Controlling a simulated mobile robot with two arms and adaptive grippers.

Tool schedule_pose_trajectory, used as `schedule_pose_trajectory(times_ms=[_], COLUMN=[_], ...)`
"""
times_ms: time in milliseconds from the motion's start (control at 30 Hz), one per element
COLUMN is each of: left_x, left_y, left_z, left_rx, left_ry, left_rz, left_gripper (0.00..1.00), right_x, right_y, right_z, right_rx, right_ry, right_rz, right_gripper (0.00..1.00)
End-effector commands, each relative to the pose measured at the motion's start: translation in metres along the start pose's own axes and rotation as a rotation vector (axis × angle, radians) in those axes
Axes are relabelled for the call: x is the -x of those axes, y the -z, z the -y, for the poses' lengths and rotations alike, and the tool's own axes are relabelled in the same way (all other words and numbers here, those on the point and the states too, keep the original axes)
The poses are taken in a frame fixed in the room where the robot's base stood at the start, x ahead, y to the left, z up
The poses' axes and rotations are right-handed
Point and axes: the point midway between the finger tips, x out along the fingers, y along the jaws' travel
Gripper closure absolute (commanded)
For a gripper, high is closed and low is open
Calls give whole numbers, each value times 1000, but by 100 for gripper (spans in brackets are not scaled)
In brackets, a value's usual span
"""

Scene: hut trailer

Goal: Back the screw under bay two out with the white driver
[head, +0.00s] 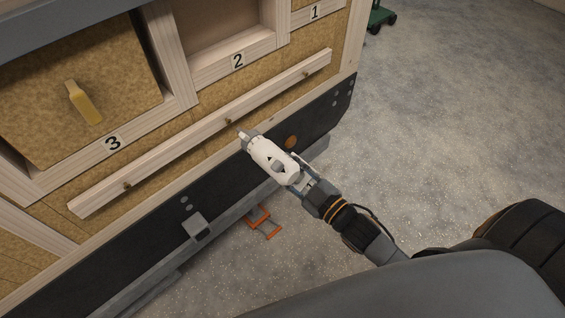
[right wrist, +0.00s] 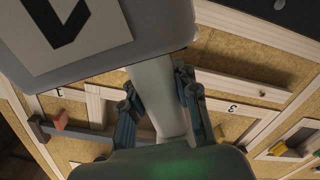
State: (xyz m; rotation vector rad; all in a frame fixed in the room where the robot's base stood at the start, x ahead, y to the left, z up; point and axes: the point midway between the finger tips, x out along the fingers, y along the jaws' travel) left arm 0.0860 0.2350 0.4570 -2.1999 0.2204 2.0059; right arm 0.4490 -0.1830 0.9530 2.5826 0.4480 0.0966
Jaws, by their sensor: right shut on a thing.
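The white driver (head: 272,160) is in my right gripper (head: 299,179), which is shut on its handle. The driver's tip points up and left at the wooden strip (head: 180,150) on the trailer wall. The screw under bay two (head: 228,121) shows in the strip just beyond the tip; a small gap seems to remain, but contact is hard to judge. In the right wrist view the driver's pale grip (right wrist: 158,95) stands between my fingers, and its wide body with a black mark fills the top left. My left gripper is not in view.
Other screws sit along the strip, one under bay three (head: 126,185). Bay three has a panel with a yellow handle (head: 84,102); bay two (head: 215,30) is open. A dark rail with a grey bracket (head: 196,226) runs below. An orange step (head: 262,221) is underneath.

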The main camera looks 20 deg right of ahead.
Motion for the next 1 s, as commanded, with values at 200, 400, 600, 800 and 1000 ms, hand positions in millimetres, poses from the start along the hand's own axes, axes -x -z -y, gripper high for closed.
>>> schedule_pose_trajectory(times_ms=[200, 400, 600, 800, 1000], left_x=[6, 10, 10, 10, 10], left_y=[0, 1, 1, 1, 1], left_z=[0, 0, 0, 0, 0], left_rx=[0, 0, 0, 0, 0], left_ry=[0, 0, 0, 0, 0], left_rz=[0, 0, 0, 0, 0], left_gripper=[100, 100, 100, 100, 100], right_x=[15, 30, 36, 36, 36], right_y=[-12, -25, -31, -32, -31], right_z=[-27, -49, -60, -60, -60], right_rx=[6, 4, 2, 2, 2], right_ry=[-2, -1, -2, -3, -3], right_rz=[-4, -4, -6, -7, -7], right_gripper=[100, 100, 100, 100, 100])
